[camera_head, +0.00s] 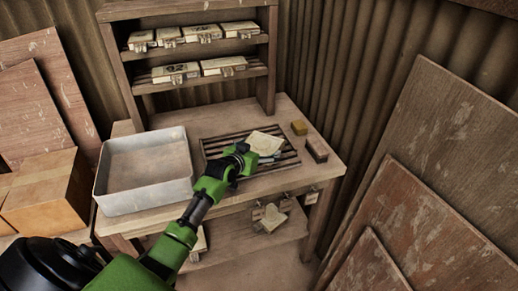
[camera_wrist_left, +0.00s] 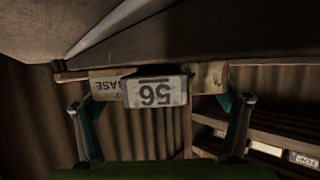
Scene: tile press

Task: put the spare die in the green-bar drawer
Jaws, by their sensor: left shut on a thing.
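My left gripper (camera_head: 243,152) reaches in from the lower left over the bench. It is shut on a pale, flat die (camera_head: 264,143), which sits over the slatted rack on the bench top. In the left wrist view the fingers stand wide on either side of the die (camera_wrist_left: 208,77). A block marked "56" and part of the word "BASE" show on it, upside down. I cannot tell whether the die touches the rack. No green bar can be made out on a drawer. My right gripper is not in view.
A pale open tray (camera_head: 145,203) stands left on the bench. A two-level shelf (camera_head: 261,72) behind holds several dies. Panels (camera_head: 440,170) lean at right; a cardboard box (camera_head: 45,190) stands left.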

